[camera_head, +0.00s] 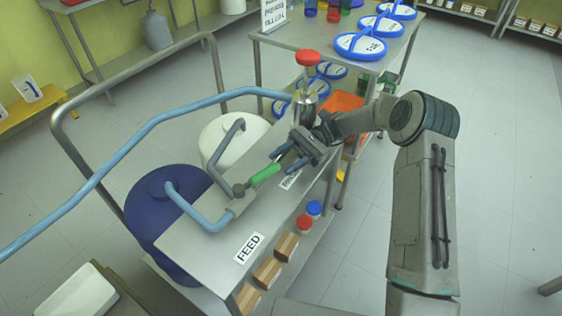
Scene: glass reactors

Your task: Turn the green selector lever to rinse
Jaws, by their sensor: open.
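The green selector lever (265,175) extends from a dark pivot (240,190) on the grey bench top, pointing up and to the right in the picture. My gripper (277,162) is open, with its fingers close to the lever's free end. I cannot tell whether they touch it. A white FEED label (248,248) lies on the bench nearer to me.
Boxes (267,271) sit on a lower shelf.

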